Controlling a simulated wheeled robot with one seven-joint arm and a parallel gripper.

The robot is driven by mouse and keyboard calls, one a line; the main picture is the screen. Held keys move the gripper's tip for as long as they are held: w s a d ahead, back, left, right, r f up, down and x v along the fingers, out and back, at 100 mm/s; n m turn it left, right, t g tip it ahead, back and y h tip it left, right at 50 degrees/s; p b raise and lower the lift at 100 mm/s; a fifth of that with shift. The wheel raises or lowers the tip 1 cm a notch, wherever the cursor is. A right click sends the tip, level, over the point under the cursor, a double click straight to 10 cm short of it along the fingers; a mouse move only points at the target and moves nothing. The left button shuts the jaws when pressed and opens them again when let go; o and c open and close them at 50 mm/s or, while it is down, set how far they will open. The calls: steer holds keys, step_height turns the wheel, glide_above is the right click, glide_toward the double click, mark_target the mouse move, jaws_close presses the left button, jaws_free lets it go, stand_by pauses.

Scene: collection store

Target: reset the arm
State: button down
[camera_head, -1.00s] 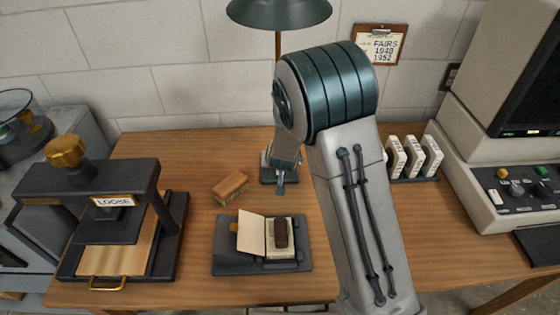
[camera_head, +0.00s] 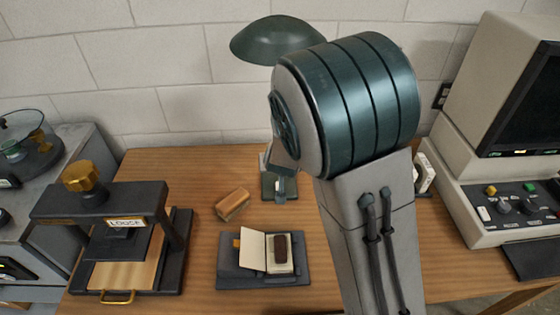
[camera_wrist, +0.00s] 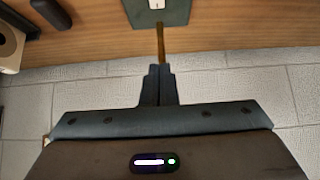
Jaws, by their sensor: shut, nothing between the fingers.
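My arm rises through the middle of the head view, bent at a large teal joint. My gripper (camera_head: 282,190) shows in part below that joint, in front of the lamp's base and above the table. In the wrist view my gripper (camera_wrist: 159,70) has its two fingers together with nothing between them. It points toward the lamp's stem and base (camera_wrist: 143,15); I cannot tell how far apart they are.
A green lamp (camera_head: 278,40) stands behind my arm. The wooden table (camera_head: 190,170) carries a press labelled LOOSE (camera_head: 125,222), a tan block (camera_head: 232,204), an open book (camera_head: 254,249) on a dark cradle (camera_head: 235,281), and a beige reader machine (camera_head: 490,205) at right.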

steer(key=shift+s+r, duration=0.15)
steer(key=shift+r, duration=0.05)
steer(key=s+d+r+g, duration=0.1)
steer(key=s+d+r, duration=0.3)
steer(key=s, duration=0.4)
steer(key=s+d+r+g, duration=0.2)
steer(key=s+d+r, duration=0.2)
steer(key=s+d, duration=0.2)
steer(key=s+d+r+g, duration=0.2)
steer(key=s+d+r, duration=0.2)
steer(key=s, duration=0.7)
steer(key=shift+d+r+m+h, duration=0.3)
steer(key=shift+d+r+m, duration=0.1)
steer(key=shift+d, duration=0.65)
